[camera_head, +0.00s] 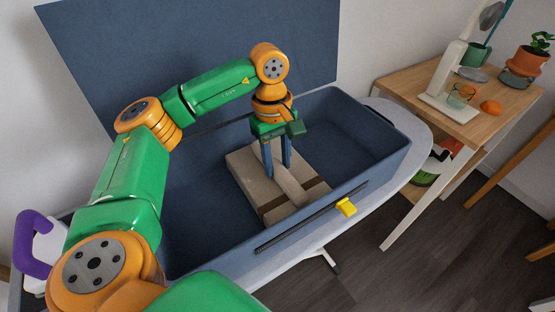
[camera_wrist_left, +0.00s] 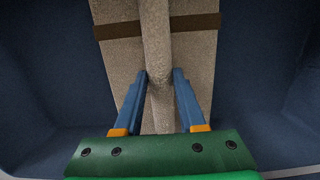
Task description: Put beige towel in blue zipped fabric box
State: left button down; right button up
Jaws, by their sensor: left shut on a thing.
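The blue fabric box (camera_head: 385,150) stands open, with its lid (camera_head: 200,45) raised against the wall and a yellow tab (camera_head: 346,207) on its front. The beige towel (camera_head: 248,175), folded with brown stripes, lies inside the box; it also shows in the left wrist view (camera_wrist_left: 120,60). My left gripper (camera_head: 278,174) reaches down into the box, its blue fingers shut on a raised ridge of the towel. The wrist view shows this ridge between the fingers (camera_wrist_left: 160,82). My right gripper is not in view.
The box stands on a pale ironing board (camera_head: 417,138). A purple-handled iron (camera_head: 35,240) is at the left. The box floor beside the towel is free.

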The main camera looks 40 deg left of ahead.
pick_arm(q)
jog(key=shift+f, duration=0.15)
jog(key=c, duration=0.9)
grip_release()
jog(key=o, duration=0.8)
notch_tip(320, 180, up, 12)
jog(key=a+p, duration=0.1)
jog(key=p, duration=0.9)
jog(key=shift+w+a+p, duration=0.15)
jog(key=shift+w+p, duration=0.1)
jog(key=shift+p, duration=0.05)
